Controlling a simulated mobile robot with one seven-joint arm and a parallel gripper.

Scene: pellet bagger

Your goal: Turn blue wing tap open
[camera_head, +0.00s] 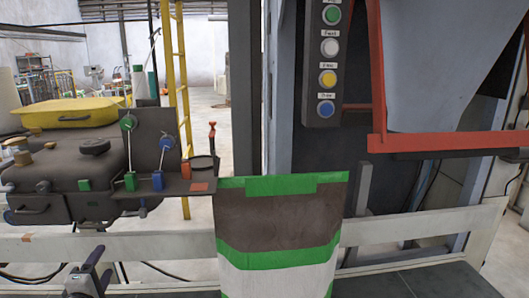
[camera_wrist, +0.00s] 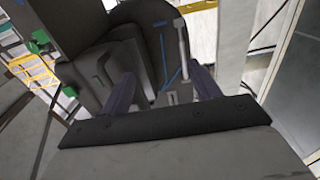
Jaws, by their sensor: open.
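On a dark panel at the left of the head view, a round blue fitting (camera_head: 167,142) sits at the end of a thin rod, above a small blue block (camera_head: 157,181). I cannot tell which of these is the blue wing tap. A green fitting (camera_head: 127,123) and a green block (camera_head: 130,182) are to their left. My gripper (camera_head: 101,266) is low at the left, apart from the panel. In the wrist view my gripper (camera_wrist: 165,88) has its two fingers apart, with nothing clearly between them. Thin blue marks (camera_wrist: 173,77) show beyond the fingers.
A bag with green bands (camera_head: 280,220) stands right of the panel. A pale rail (camera_head: 120,246) runs between my gripper and the panel. A red handle (camera_head: 212,135) rises at the panel's right. A button box (camera_head: 328,65) and red frame (camera_head: 440,142) are further right.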

